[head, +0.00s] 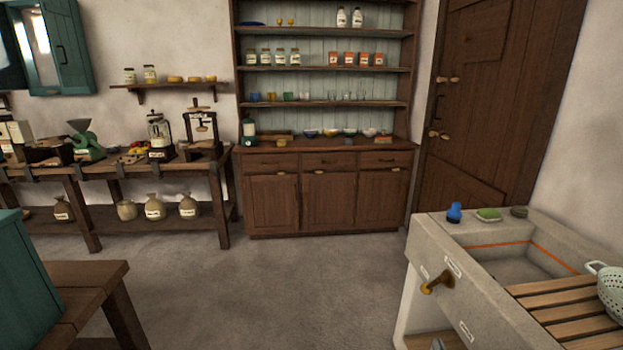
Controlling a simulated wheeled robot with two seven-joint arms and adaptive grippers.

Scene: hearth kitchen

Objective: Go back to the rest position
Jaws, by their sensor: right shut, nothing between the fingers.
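Only a small dark tip of my right gripper (438,344) shows, at the bottom edge of the head view, in front of the stone sink (424,250). It is shut and I see nothing held in it. Most of the gripper and its arm are cut off by the frame. My left gripper is not in view.
The sink at the right holds a wooden slatted rack (565,300) and a pale colander (611,290). A brass-coloured fitting (437,282) juts from its front. A wooden table (85,280) stands at the lower left. The grey floor (270,290) between them is clear, up to the dresser (325,200).

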